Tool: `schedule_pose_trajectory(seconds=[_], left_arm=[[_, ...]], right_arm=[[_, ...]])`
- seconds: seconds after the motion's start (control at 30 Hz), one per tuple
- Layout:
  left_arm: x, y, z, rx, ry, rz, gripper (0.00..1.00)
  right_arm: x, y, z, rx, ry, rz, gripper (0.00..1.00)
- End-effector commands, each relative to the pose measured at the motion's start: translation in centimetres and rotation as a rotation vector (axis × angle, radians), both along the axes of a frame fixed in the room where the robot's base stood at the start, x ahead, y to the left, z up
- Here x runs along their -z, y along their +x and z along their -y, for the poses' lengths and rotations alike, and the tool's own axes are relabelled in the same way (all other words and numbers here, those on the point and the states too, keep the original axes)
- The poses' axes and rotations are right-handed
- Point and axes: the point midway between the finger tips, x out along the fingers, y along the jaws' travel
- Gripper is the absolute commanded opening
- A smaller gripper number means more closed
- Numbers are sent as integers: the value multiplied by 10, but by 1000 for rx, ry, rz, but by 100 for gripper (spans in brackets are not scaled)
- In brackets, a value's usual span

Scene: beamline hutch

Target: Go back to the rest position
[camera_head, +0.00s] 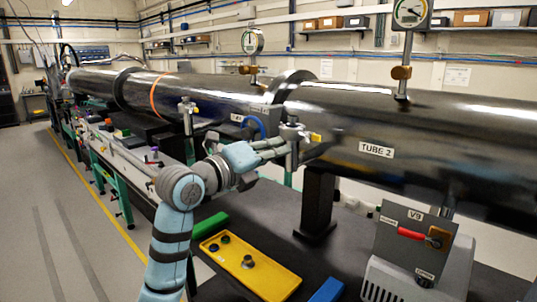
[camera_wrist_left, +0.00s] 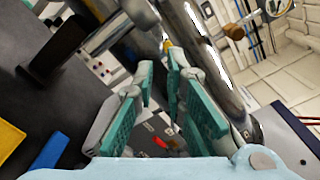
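My left arm comes in from the bottom left, and my left gripper (camera_head: 280,148) is out over the bench, beside the dark tube (camera_head: 340,120). In the head view its fingertips overlap a small grey valve fitting with a yellow handle (camera_head: 315,137); I cannot tell whether they touch. In the left wrist view the two fingers with green pads (camera_wrist_left: 162,68) stand apart, with nothing held between them. The yellow part (camera_wrist_left: 166,46) shows beyond the fingertips. My right gripper is in neither view.
A yellow tray (camera_head: 285,286) with small dark parts and a metal fitting lies on the dark bench. A green block (camera_head: 210,225) and a blue block (camera_head: 327,291) are beside it. The V9 box (camera_head: 408,241) stands right. Gauges (camera_head: 410,14) rise above the tube. Floor at left is clear.

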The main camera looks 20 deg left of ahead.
Motion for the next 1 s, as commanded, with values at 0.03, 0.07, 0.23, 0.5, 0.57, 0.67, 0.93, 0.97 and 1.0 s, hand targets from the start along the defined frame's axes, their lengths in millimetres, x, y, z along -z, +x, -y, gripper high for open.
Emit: schedule_pose_trajectory(seconds=[0.03, 0.07, 0.23, 0.5, 0.57, 0.67, 0.93, 0.97, 1.0], left_arm=[[1, -10, -4, -2, 6, -1, 12], [1, -15, -7, -2, 4, 0, 12], [1, -29, -11, 1, 0, -2, 12], [0, -29, -11, 0, 0, -2, 12], [0, -29, -11, 0, 0, -2, 12], [0, -29, -11, 0, -33, -13, 12], [51, 54, -88, -197, -1105, -219, 12], [82, 65, -98, -242, -1216, -260, 12], [127, 75, -109, -303, -1341, -308, 12]], right_arm=[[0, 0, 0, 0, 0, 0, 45], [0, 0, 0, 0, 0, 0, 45], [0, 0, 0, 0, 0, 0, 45], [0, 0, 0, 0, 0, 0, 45], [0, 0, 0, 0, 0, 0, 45], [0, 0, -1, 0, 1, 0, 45], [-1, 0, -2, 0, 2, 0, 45], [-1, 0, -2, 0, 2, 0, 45], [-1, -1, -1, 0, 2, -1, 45]])
